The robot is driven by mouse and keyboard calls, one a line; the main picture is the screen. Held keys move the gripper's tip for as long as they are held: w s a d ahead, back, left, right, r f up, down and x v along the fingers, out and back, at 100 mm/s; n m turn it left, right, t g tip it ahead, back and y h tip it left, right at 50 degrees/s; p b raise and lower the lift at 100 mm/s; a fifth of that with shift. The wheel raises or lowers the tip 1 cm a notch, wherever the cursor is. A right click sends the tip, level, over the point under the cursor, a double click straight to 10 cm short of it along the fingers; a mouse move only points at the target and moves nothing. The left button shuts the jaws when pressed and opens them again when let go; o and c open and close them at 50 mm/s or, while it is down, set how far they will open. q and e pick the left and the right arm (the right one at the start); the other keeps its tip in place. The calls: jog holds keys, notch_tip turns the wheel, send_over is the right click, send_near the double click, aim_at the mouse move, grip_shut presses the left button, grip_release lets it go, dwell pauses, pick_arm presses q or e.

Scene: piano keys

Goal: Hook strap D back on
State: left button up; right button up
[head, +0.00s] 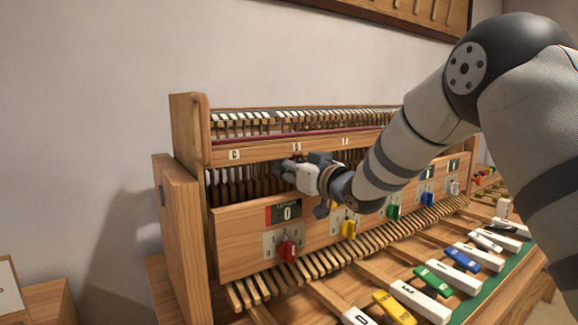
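My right gripper (292,170) reaches in from the right to the opening of the wooden piano action cabinet (184,225). It is just below the small label (297,147) in the middle of the upper rail. Its fingertips are small and dark against the hammers, so I cannot tell whether it is open or what it touches. Strap D cannot be made out; the gripper and wrist cover the action parts there. A large white key marked D (358,317) lies at the bottom edge. My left gripper is not in view.
Large keys lie in front at right.

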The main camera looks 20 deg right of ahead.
grip_shut()
jog(key=shift+s+d+f+g+h, duration=0.1)
jog(key=shift+s+f+g+h, duration=0.35)
jog(key=shift+g, duration=1.15)
jog(key=shift+s+d+f+g, duration=0.1)
jog(key=shift+s+g, duration=0.7)
jog(key=shift+g, duration=0.8)
jog(key=shift+s+d+f+g+h, duration=0.1)
jog(key=shift+s+f+g+h, duration=0.35)
jog(key=shift+g, duration=1.15)
jog(key=shift+s+r, duration=0.2)
jog(key=o, duration=0.5)
grip_release()
jog(key=shift+o, duration=0.2)
jog(key=shift+r, duration=0.1)
